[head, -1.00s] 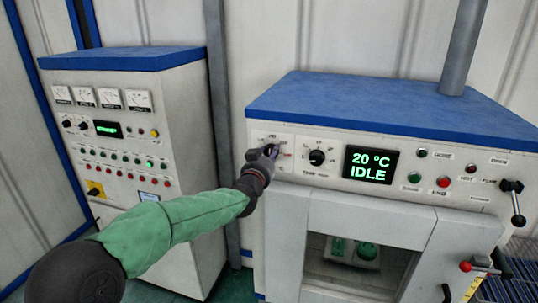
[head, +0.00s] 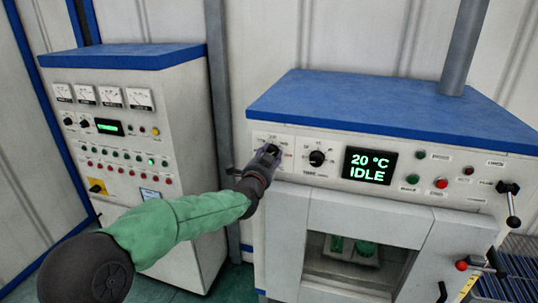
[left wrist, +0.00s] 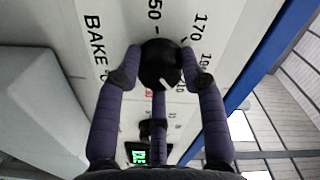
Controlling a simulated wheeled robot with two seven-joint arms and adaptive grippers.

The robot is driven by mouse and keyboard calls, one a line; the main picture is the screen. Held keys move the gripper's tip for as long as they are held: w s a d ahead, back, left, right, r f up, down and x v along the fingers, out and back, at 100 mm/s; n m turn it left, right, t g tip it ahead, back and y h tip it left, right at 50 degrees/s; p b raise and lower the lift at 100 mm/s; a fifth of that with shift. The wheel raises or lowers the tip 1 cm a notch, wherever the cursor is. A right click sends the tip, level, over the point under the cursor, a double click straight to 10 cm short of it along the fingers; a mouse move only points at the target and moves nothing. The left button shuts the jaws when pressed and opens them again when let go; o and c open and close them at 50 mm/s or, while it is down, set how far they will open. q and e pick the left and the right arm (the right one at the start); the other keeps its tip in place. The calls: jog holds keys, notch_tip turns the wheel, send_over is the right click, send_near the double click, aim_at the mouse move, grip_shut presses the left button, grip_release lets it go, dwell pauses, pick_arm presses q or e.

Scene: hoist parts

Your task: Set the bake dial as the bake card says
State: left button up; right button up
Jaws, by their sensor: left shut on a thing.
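The bake dial is a round black knob (left wrist: 160,60) with a white pointer line, on the oven's pale front panel. In the left wrist view the "BAKE °C" print is left of it, and "150" and "170" show above it. Its pointer is toward the lower right of that view, near small print I cannot read. My left gripper (head: 268,152) is shut on the dial, with purple-grey fingers on both sides of it. In the head view the gripper mostly hides the dial. I cannot make out a bake card. My right gripper is not in view.
The oven display (head: 369,165) reads "20 °C IDLE". A second black knob (head: 317,158) sits between dial and display. Buttons and a lever (head: 511,190) are further right. Green parts (head: 365,248) show in the oven opening. A meter cabinet (head: 150,125) stands left.

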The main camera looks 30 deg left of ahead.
pick_arm(q)
jog(key=shift+r+m, duration=0.3)
jog(key=shift+r, duration=0.2)
jog(key=o, duration=1.1)
jog(key=shift+o, duration=0.2)
jog(key=shift+d+f, duration=0.25)
jog(key=v, duration=1.2)
